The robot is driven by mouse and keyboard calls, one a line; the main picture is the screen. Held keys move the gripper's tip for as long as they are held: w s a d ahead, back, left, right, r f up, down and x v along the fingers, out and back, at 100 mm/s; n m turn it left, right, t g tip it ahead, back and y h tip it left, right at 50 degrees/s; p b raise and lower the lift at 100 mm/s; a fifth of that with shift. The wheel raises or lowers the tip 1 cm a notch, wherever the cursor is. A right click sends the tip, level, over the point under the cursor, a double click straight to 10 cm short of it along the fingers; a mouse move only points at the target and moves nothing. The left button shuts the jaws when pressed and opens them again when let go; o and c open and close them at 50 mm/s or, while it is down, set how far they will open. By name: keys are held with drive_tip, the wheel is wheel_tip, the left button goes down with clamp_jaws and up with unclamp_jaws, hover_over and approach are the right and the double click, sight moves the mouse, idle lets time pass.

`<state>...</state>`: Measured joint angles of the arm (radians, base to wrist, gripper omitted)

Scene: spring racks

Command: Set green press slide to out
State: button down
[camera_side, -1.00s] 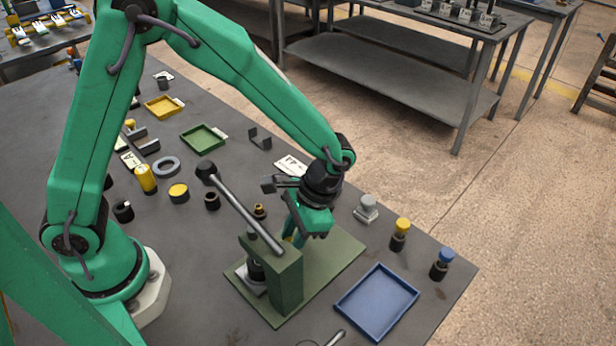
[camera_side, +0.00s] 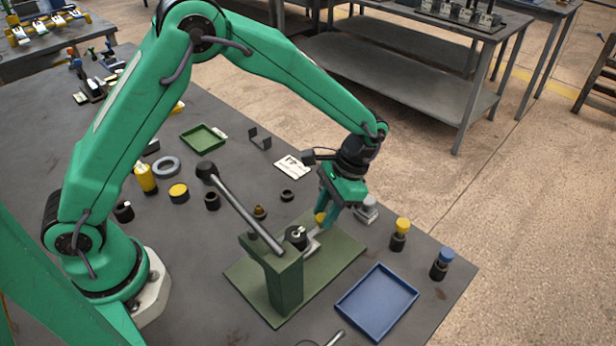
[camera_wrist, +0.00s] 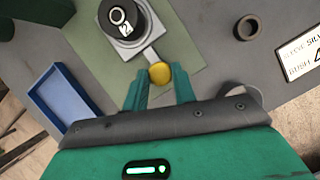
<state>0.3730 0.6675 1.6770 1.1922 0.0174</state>
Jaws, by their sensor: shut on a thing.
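The green press (camera_side: 285,285) stands on its green base plate (camera_side: 340,252), with a long dark lever (camera_side: 240,208) raised above it. Its grey slide (camera_side: 313,246) sticks out on the side toward my gripper, with a yellow knob (camera_side: 320,218) at its end. A black round part with a white mark (camera_wrist: 122,20) sits on the slide's square plate (camera_wrist: 140,42), clear of the press body. My gripper (camera_side: 328,222) is shut on the yellow knob, which shows between the fingers in the wrist view (camera_wrist: 160,73).
A blue tray (camera_side: 377,302) lies right of the base plate. A grey block (camera_side: 366,210), a yellow-capped post (camera_side: 400,235) and a blue-capped post (camera_side: 440,263) stand near the table edge. A white label card (camera_side: 292,167) and a dark ring (camera_side: 287,195) lie behind.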

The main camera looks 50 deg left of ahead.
drive_tip(key=shift+w, duration=0.95)
drive_tip(key=c, duration=1.1)
unclamp_jaws()
drive_tip(key=shift+c, duration=0.2)
drive_tip(key=shift+r, duration=0.1)
drive_tip(key=v, duration=0.7)
drive_tip(key=shift+r, duration=0.3)
drive_tip(key=shift+r, duration=0.1)
